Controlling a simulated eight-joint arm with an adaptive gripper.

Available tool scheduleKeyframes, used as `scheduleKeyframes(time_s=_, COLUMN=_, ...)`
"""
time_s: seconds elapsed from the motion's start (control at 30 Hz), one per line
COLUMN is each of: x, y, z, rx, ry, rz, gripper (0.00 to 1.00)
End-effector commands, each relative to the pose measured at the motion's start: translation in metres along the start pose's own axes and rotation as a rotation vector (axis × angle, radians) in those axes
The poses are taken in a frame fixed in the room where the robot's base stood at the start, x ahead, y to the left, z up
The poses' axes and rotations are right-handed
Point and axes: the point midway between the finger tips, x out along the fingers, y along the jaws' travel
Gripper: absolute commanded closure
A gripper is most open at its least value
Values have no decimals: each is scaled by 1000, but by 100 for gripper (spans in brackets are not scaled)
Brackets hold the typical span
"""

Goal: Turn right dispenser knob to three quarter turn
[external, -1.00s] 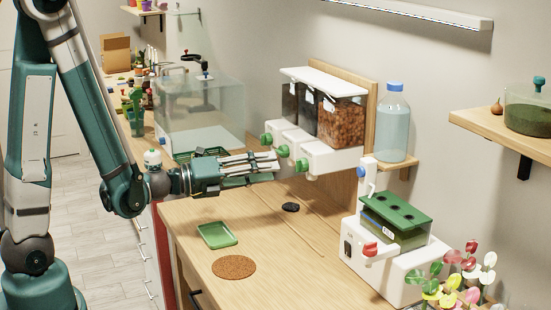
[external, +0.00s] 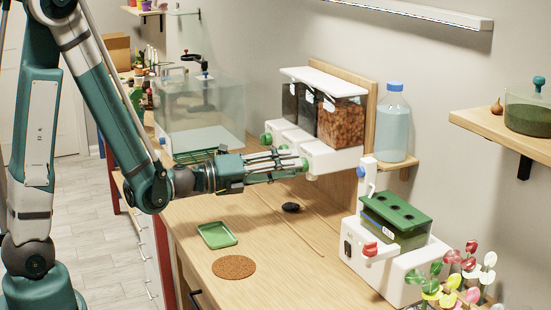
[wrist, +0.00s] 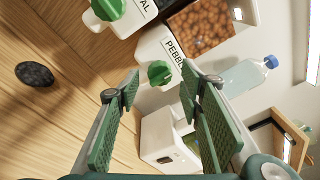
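The dispenser has clear bins over white bases with green knobs. The right bin holds brown pebbles (external: 341,123); its base reads "PEBBL" in the wrist view, with the rest cut off. The right knob (wrist: 159,72) is green and shows between my fingertips. My gripper (wrist: 161,82) is open, its green pads on either side of the knob with gaps. In the external view, my gripper (external: 298,168) points right at the right base, its tips by the knob, which they partly hide. I cannot tell whether the pads reach around the knob. Another green knob (wrist: 106,9) is at the upper left.
A black stone (external: 291,207), a green tray (external: 217,235) and a round cork mat (external: 233,267) lie on the wooden counter. A water bottle (external: 395,122) stands right of the dispenser. A white planter unit (external: 352,244) stands on the counter at the right front.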

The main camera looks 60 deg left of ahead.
Motion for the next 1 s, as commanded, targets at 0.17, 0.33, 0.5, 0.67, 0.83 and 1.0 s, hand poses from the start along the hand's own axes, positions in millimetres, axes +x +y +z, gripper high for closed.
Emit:
scheduleKeyframes(time_s=0.17, x=11, y=0, z=0, rx=0, ry=0, rz=0, gripper=62)
scheduleKeyframes(time_s=0.33, x=14, y=0, z=0, rx=0, ry=0, rz=0, gripper=62)
scheduleKeyframes(time_s=0.5, x=13, y=0, z=0, rx=0, ry=0, rz=0, gripper=62)
scheduleKeyframes(time_s=0.67, x=13, y=0, z=0, rx=0, ry=0, rz=0, gripper=82)
scheduleKeyframes(time_s=0.83, x=13, y=0, z=0, rx=0, ry=0, rz=0, gripper=90)
scheduleKeyframes(time_s=1.0, x=13, y=0, z=0, rx=11, ry=0, rz=1, gripper=90)
